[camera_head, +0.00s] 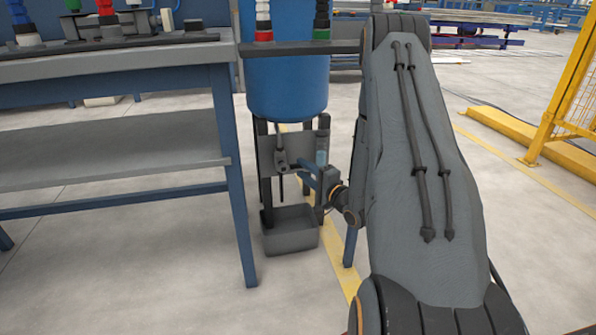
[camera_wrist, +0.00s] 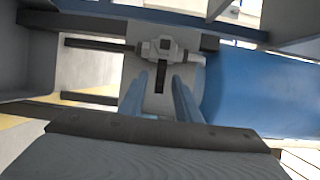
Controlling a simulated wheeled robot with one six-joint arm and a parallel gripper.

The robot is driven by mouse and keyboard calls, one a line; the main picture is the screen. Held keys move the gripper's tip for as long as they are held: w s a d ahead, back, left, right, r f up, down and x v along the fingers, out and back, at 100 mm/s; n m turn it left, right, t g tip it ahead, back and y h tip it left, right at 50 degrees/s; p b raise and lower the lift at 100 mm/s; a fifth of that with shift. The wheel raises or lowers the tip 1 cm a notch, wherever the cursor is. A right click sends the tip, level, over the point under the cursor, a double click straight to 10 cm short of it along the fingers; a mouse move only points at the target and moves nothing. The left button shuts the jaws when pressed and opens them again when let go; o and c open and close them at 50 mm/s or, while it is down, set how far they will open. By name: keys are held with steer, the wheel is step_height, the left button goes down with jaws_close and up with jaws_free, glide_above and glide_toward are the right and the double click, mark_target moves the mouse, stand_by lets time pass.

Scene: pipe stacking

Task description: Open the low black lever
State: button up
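The valve (camera_head: 281,158) sits under the blue tank (camera_head: 287,85). The wrist view shows the valve body (camera_wrist: 160,48) with a short black lever (camera_wrist: 159,82) sticking out toward me. In the head view I cannot clearly tell the lever from the dark parts around it. My gripper (camera_head: 304,164) is at the right side of the valve, low under the tank. In the wrist view my gripper (camera_wrist: 160,86) has its two blue-grey fingers apart, one on each side of the lever. I see no contact between fingers and lever.
A grey bin (camera_head: 290,232) stands on the floor below the valve. Dark stand legs (camera_head: 264,185) are close around it. A blue-legged workbench (camera_head: 110,150) is on the left. Yellow railing (camera_head: 570,85) stands at the right, with open floor before it.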

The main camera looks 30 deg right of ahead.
mark_target(300, 167)
steer(key=shift+w+a+b, duration=0.15)
steer(key=shift+w+b, duration=0.35)
steer(key=shift+w, duration=1.05)
jaws_close()
